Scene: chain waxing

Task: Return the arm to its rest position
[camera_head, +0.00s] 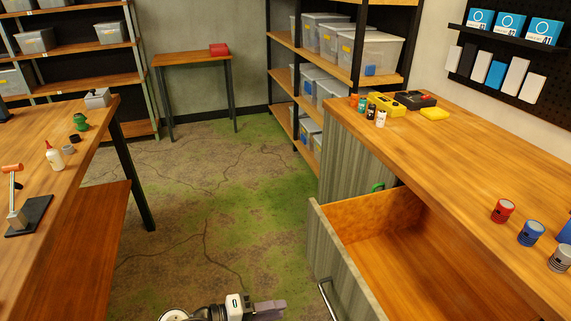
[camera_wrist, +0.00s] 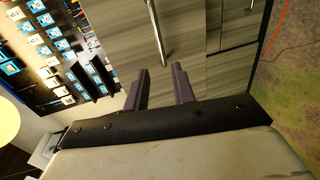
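My gripper (camera_head: 270,309) shows at the bottom edge of the head view, low over the floor and left of the open drawer; most of my arm is out of frame. In the wrist view, the two dark fingers of my gripper (camera_wrist: 159,74) are apart with nothing between them. Beyond them is a grey wood-grain cabinet front (camera_wrist: 195,40) with a metal handle (camera_wrist: 159,32). The fingers do not appear to touch it.
An empty drawer (camera_head: 345,259) stands open under the right workbench (camera_head: 470,150), jutting toward the aisle. Its handle (camera_head: 326,299) is close to my gripper. A left workbench (camera_head: 75,178) holds small items. The floor (camera_head: 200,200) between the benches is clear.

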